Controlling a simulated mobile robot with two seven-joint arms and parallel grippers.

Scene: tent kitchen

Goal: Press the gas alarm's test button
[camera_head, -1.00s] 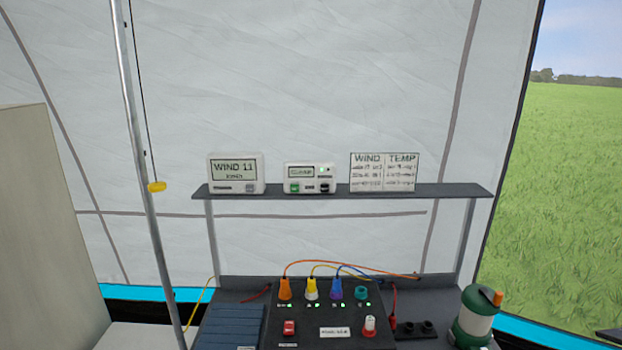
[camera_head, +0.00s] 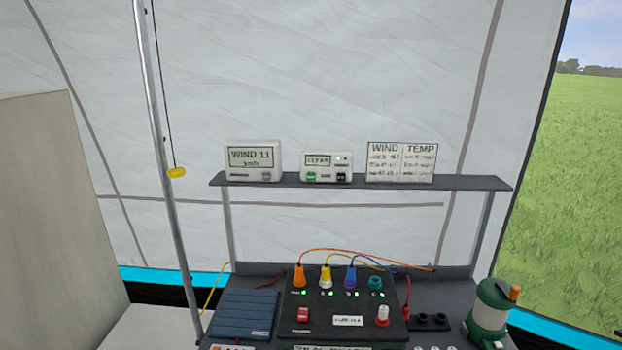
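A small white device with a display reading "CLEAR" (camera_head: 326,167) stands on the grey shelf, between the wind meter and the wind and temperature card. It looks like the gas alarm. It has a green button (camera_head: 311,177) at its lower left and a black button (camera_head: 341,177) at its lower right, with a small green light at its upper right. The labels by the buttons are too small to read. Neither of my grippers shows in the head view.
The shelf (camera_head: 461,183) also holds a wind meter (camera_head: 252,161) and a wind and temperature card (camera_head: 401,162). Below stand a black power box (camera_head: 326,307) with coloured plugs and a green lantern (camera_head: 491,312). A metal pole (camera_head: 164,140) with a yellow pull knob (camera_head: 176,173) stands left.

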